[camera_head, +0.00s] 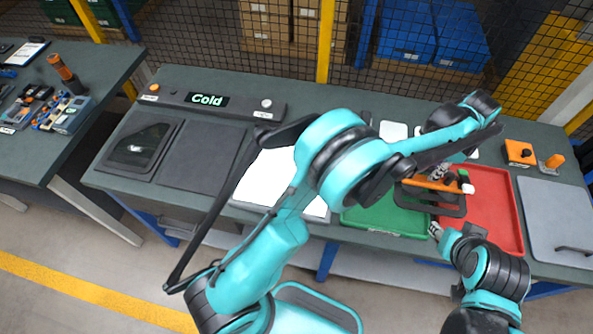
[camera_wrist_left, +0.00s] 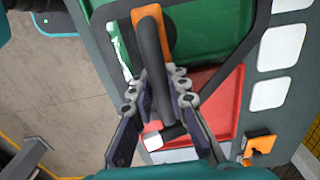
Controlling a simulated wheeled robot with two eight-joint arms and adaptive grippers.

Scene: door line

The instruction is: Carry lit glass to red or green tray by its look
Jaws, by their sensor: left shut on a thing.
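My left gripper (camera_head: 438,172) is shut on the bar handle (camera_head: 432,184) of a dark-framed glass pane (camera_head: 440,208). The handle is orange and black with a white end. In the left wrist view the fingers (camera_wrist_left: 160,92) close around the handle (camera_wrist_left: 153,50). The pane's dark frame (camera_wrist_left: 256,30) spans the boundary of the green tray (camera_head: 375,219) and the red tray (camera_head: 497,205). Its height above them is unclear. A lettered display (camera_head: 208,99) reads "Cold". My right gripper (camera_head: 436,231) is by the green tray's front right corner; its jaws are unclear.
A white panel (camera_head: 277,178) lies left of the green tray, partly behind my left arm. A dark-framed piece (camera_head: 140,150) and a dark grey plate (camera_head: 200,157) lie farther left. A grey lid (camera_head: 558,220) is right of the red tray. An orange box (camera_head: 519,153) stands behind it.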

